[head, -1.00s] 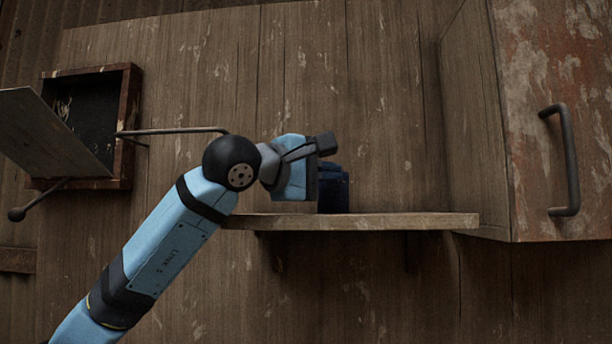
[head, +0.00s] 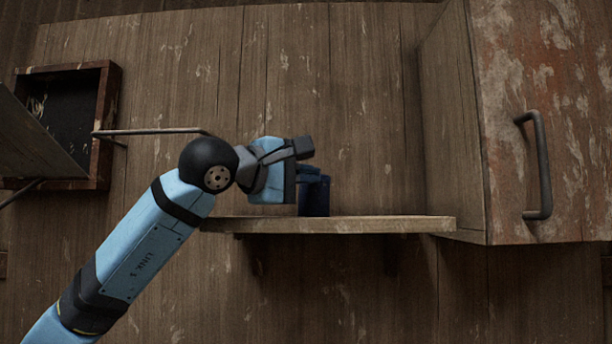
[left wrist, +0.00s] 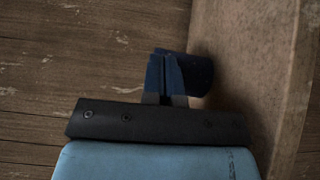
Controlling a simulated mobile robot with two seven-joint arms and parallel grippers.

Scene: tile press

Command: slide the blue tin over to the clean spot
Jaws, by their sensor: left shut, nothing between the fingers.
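The blue tin (head: 316,199) stands upright on the wooden shelf (head: 390,225), dark blue and partly hidden by my left gripper. My left gripper (head: 313,172) is shut and empty, at the tin's upper left. In the left wrist view the shut fingers (left wrist: 165,76) overlap the left side of the dark tin (left wrist: 198,72); whether they touch it I cannot tell. A clean spot cannot be made out on the shelf. My right gripper is not in view.
A rusty cabinet (head: 548,90) with a bar handle (head: 543,165) borders the shelf's right end. An open box (head: 75,115) with a tilted flap and a thin rod (head: 150,132) is on the left. The shelf right of the tin is clear.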

